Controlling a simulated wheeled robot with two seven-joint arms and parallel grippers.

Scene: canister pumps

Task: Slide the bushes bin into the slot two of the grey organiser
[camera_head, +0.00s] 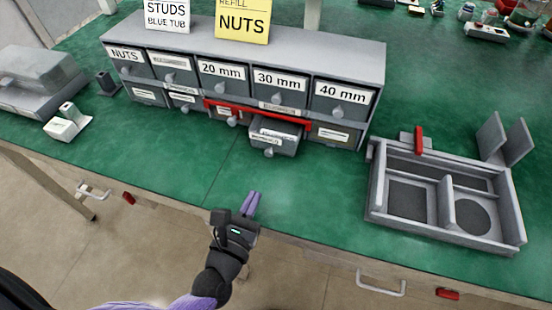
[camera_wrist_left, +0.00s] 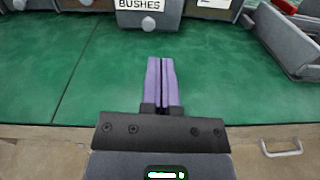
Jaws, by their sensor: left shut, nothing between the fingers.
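The grey organiser (camera_head: 375,62) stands at the back of the green bench with two rows of labelled drawers. The bushes bin (camera_head: 287,147), a small grey bin with a white label and a round knob, sticks out of the lower row below the 30 mm drawer. Its BUSHES label and knob show at the top of the left wrist view (camera_wrist_left: 168,16). My left gripper (camera_head: 254,202) has purple fingers, shut and empty, over the front of the bench, in front of the bin and apart from it. Which opening is slot two is unclear. My right gripper is out of view.
A red bar (camera_head: 220,104) runs across the organiser's lower row. A grey divided tray (camera_head: 378,207) stands at the right. A small white block (camera_head: 66,122) is at the left. The green bench (camera_head: 190,165) between gripper and organiser is clear.

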